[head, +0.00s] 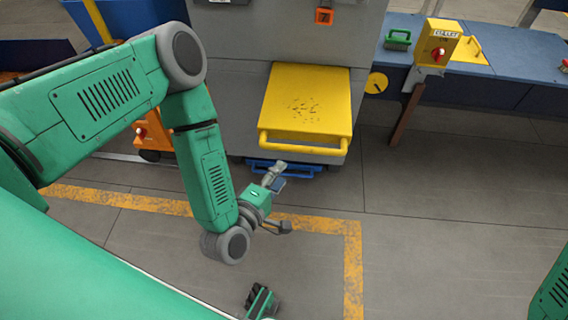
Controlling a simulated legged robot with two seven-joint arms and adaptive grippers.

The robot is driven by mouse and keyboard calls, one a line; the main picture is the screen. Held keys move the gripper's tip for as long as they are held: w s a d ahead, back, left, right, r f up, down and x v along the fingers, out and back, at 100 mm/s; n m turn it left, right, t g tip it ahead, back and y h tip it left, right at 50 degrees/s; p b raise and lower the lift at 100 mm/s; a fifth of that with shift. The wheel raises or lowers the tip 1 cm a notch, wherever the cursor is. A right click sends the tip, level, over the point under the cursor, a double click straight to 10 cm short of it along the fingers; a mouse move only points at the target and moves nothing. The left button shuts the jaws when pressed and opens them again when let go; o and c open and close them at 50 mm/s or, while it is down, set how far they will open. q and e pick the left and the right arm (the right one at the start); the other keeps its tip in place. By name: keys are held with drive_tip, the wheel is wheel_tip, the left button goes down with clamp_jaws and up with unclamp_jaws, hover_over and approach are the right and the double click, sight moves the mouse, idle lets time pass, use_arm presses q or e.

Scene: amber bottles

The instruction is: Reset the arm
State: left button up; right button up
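My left arm comes in from the left, bends at a high elbow and reaches down to the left gripper (285,205). The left gripper's two fingers are spread apart, with nothing seen between them. It hangs over the grey floor, in front of and below the yellow tray in the picture. My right gripper is not in view; only a green part of my own body shows at the lower right edge. No amber bottle can be made out.
A grey machine (228,75) holds a yellow tray (325,85) with dark specks and a front handle. A blue bench (490,95) at the right carries a yellow box (438,42) marked "CULLET" and a green-handled brush (398,39). Yellow floor line (352,270); floor at right is clear.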

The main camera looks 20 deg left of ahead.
use_arm(q)
drive_tip(key=s+f+m+g+h, duration=0.2)
drive_tip(key=s+f+m+g, duration=0.25)
drive_tip(key=m, duration=0.25)
drive_tip(key=s+a+m+g+y, duration=0.2)
drive_tip(key=s+a+m+g, duration=0.3)
drive_tip(key=s, duration=0.3)
drive_tip(key=s+a+m+g+y, duration=0.2)
drive_tip(key=s+a+m+g, duration=0.3)
drive_tip(key=s, duration=0.4)
drive_tip(key=shift+a+r+m, duration=0.15)
drive_tip(key=shift+a+m, duration=0.05)
drive_tip(key=shift+m, duration=0.4)
